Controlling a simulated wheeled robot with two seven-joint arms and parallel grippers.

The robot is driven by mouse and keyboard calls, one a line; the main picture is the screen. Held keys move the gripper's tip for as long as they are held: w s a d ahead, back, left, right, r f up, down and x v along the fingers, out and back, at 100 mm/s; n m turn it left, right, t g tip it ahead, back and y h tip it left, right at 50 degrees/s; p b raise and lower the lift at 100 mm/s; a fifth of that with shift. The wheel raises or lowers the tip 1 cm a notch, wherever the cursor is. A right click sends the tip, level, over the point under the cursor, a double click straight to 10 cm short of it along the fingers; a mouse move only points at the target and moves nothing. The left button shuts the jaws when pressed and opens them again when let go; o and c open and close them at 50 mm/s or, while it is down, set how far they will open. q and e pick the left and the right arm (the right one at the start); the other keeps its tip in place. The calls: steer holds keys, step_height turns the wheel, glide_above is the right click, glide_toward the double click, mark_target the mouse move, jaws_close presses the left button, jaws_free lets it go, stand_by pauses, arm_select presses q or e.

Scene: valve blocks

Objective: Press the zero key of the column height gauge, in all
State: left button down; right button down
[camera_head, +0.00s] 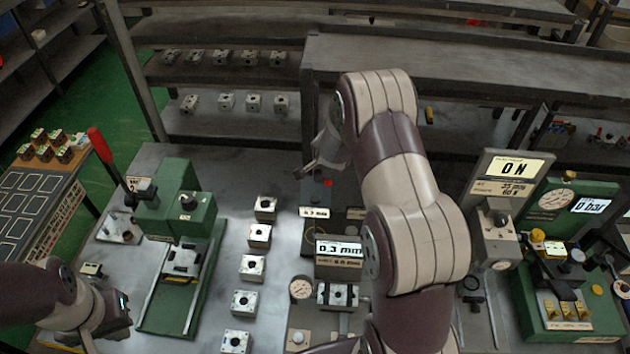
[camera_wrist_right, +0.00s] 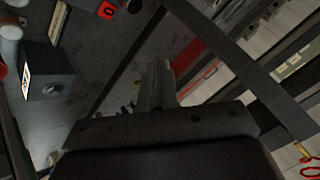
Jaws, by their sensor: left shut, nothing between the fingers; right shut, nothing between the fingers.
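A small red key (camera_head: 328,183) sits behind the middle of the bench in the head view. In the right wrist view a red key marked 0 (camera_wrist_right: 106,10) shows at the top edge. A lit 0.3 mm display (camera_head: 338,249) stands in front of my right arm, with a smaller 0.7 mm label (camera_head: 314,212) behind it. My right gripper (camera_head: 312,168) is shut and empty, just behind and left of the red key, apart from it; its fingers (camera_wrist_right: 158,85) are together in the wrist view. My left gripper (camera_head: 122,312) is shut and empty at the lower left.
A row of valve blocks (camera_head: 252,268) stands left of the display. A green fixture with a red lever (camera_head: 105,158) is at the left. A press reading 0 N (camera_head: 514,168) and a green 0 bar station (camera_head: 570,310) are at the right. Shelves stand behind. My right arm hides the bench's middle.

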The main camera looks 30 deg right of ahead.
mark_target(329, 185)
stand_by(0.3)
step_height(329, 185, down, 9)
steer(key=b, duration=0.7)
stand_by(1.8)
steer(key=shift+f+b, duration=0.3)
steer(key=shift+b, duration=0.3)
steer(key=shift+f+b, duration=0.4)
steer(key=shift+f, duration=0.05)
stand_by(0.5)
steer(key=shift+s+r+p, duration=0.1)
steer(key=shift+r+p, duration=0.5)
steer(key=shift+r, duration=0.2)
steer(key=shift+r, duration=0.1)
